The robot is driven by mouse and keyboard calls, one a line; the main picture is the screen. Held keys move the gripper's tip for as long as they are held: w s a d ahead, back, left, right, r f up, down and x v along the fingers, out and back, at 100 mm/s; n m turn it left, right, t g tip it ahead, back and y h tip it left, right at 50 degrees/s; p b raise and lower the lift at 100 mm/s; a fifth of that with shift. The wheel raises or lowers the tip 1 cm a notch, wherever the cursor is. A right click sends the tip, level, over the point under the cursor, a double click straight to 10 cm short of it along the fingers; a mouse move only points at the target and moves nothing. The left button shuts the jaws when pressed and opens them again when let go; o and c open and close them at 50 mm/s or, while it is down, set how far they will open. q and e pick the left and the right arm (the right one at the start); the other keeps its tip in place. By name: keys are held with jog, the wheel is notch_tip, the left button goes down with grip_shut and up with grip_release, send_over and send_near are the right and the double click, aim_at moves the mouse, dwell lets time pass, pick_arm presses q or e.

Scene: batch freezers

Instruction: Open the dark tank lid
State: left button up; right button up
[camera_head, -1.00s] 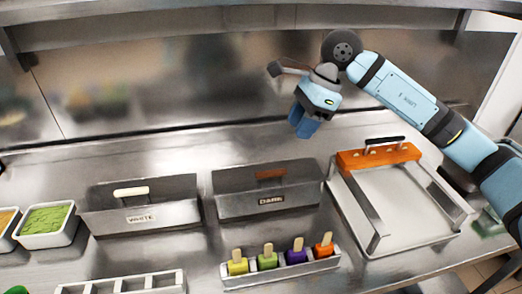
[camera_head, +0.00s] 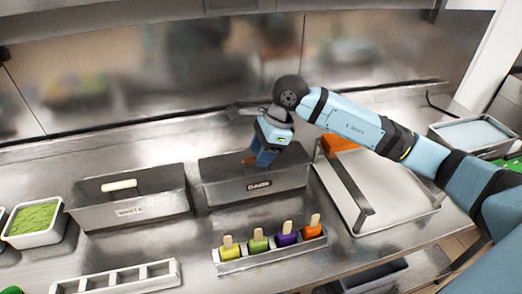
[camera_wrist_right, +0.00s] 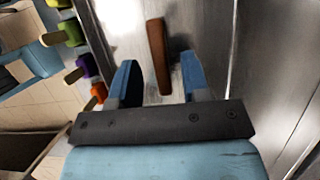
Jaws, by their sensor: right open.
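The dark tank (camera_head: 225,187) is a grey metal box with a "DARK" label on its front. Its lid (camera_wrist_right: 205,22) has a brown bar handle, mostly covered by my gripper in the head view. My right gripper (camera_head: 264,158) is above the tank, pointing down. In the right wrist view, the brown handle (camera_wrist_right: 157,50) lies ahead of and between the open right fingers (camera_wrist_right: 158,80), with a gap on both sides. The lid looks shut. My left gripper is not in view.
The white tank (camera_head: 150,208) with a pale handle stands to the left. A rack (camera_head: 240,265) of several coloured popsicles is in front. A green-filled tub (camera_head: 35,222) is at far left.

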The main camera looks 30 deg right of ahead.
jog(key=shift+a+f, duration=0.1)
jog(key=shift+f, duration=0.1)
grip_shut()
jog(key=shift+w+r, duration=0.1)
jog(key=shift+w, duration=0.05)
